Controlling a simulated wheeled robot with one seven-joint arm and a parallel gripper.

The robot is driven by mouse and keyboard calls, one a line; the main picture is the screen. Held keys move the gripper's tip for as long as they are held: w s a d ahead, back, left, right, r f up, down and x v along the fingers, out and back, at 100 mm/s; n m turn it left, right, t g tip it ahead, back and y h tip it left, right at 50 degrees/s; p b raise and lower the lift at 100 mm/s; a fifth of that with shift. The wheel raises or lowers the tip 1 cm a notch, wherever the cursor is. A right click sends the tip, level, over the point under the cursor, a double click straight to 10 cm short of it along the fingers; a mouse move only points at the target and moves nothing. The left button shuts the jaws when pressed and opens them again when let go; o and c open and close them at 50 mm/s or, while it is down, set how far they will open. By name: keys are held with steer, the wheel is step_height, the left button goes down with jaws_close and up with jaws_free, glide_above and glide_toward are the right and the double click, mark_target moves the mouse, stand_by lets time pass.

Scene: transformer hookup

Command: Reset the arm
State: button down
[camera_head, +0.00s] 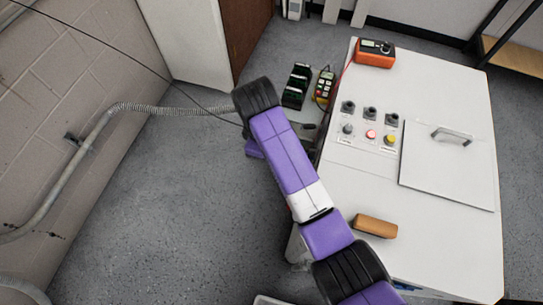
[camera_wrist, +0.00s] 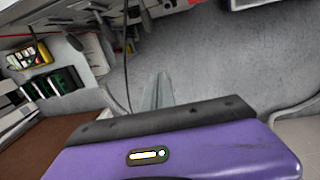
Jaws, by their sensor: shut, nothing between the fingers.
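My purple arm reaches from the bottom of the head view up beside the left edge of the white cabinet (camera_head: 345,200). Its end bends down past a black joint, so my gripper is hidden in that view. In the wrist view my gripper (camera_wrist: 158,90) shows as narrow grey fingers beyond the purple wrist housing. The fingers are together and empty, with grey floor behind them.
The cabinet top carries an orange meter (camera_head: 374,53), knobs and buttons (camera_head: 370,134), a handled panel (camera_head: 447,178) and a tan block (camera_head: 375,226). Black terminal blocks (camera_head: 297,86) and a yellow-green device (camera_head: 324,88) are at its left side. Floor (camera_head: 150,210) is clear leftward, towards a wall conduit (camera_head: 88,140).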

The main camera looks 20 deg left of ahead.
steer(key=shift+r, duration=0.15)
stand_by(0.5)
steer(key=w+a+r+m+t+y, duration=0.3)
steer(key=w+a+r+t+y, duration=0.15)
steer(key=w+a, duration=0.25)
steer(key=s+d+r+m+t, duration=0.2)
steer(key=s+d+m+t, duration=0.25)
steer(key=d, duration=0.35)
steer(key=s+d+r+m+t+y, duration=0.1)
steer(key=s+d+r+m+t, duration=0.2)
steer(key=s+d, duration=0.4)
steer(key=s+d+r+m+t, duration=0.2)
steer(key=s+d+m+t, duration=0.15)
steer(key=d, duration=0.55)
steer(key=s+d+r+m+g+h+b, duration=0.1)
steer(key=s+d+h, duration=0.1)
steer(key=s+d, duration=0.5)
steer(key=s+d+r+m+h, duration=0.2)
steer(key=s+d, duration=0.5)
steer(key=s, duration=0.8)
steer(key=shift+s+d+r+m+g+h+b, duration=0.2)
steer(key=shift+s+d+m+g+h+b, duration=0.15)
steer(key=shift+h, duration=0.2)
